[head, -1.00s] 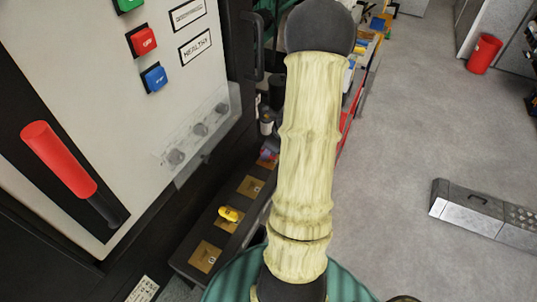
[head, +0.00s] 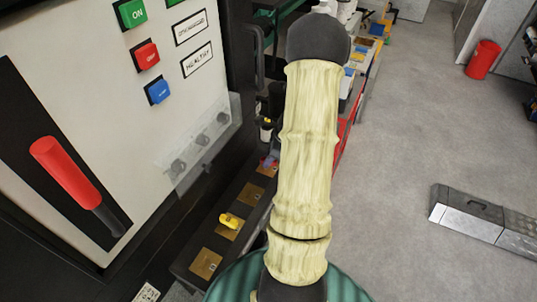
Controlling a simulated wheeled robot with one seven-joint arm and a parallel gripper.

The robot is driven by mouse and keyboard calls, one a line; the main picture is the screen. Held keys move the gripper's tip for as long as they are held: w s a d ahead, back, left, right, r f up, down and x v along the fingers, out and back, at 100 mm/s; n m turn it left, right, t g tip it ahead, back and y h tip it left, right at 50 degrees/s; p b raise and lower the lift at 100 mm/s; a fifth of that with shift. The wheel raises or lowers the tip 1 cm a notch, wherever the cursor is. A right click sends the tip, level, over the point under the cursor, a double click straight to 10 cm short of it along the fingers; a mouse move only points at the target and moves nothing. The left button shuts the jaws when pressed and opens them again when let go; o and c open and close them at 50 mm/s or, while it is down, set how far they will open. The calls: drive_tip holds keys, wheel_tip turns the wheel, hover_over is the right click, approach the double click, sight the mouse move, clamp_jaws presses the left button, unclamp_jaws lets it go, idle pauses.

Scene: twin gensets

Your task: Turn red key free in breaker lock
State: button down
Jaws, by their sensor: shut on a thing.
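My gripper is not in view; my own arm fills the middle of the head view and hides what lies behind it. A row of brass lock plates (head: 205,264) lies on a low black ledge at the cabinet's foot. A yellow key (head: 231,221) stands in one of them. A small red and blue shape (head: 269,163) shows farther along the ledge, partly behind my arm. I cannot tell whether it is the red key. The breaker cabinet (head: 85,35) has a large red-gripped handle (head: 64,170) in a black slot.
Green, red and blue buttons (head: 147,55) and a clear cover over knobs (head: 200,140) are on the cabinet face. A cluttered bench runs behind my arm. A metal box (head: 468,215) lies on the right floor; a red bin (head: 482,60) stands beyond. The floor between is clear.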

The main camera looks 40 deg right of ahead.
drive_tip(key=n+p, duration=0.1)
drive_tip(key=n, duration=0.1)
drive_tip(key=n+g+y+p, duration=0.1)
drive_tip(key=n, duration=0.1)
drive_tip(key=shift+r+n, duration=0.2)
drive_tip(key=shift+n, duration=0.1)
drive_tip(key=n+g+p, duration=0.1)
drive_tip(key=n, duration=0.2)
drive_tip(key=shift+g+y, duration=0.3)
drive_tip(key=shift+g, duration=0.1)
drive_tip(key=n, duration=0.2)
drive_tip(key=n+g+p, duration=0.1)
drive_tip(key=n, duration=0.1)
drive_tip(key=shift+f+g, duration=0.1)
drive_tip(key=shift+g, duration=0.2)
drive_tip(key=n+g, duration=0.1)
drive_tip(key=n, duration=0.2)
drive_tip(key=shift+f, duration=0.1)
drive_tip(key=shift+s, duration=0.1)
drive_tip(key=c, duration=1.2)
unclamp_jaws()
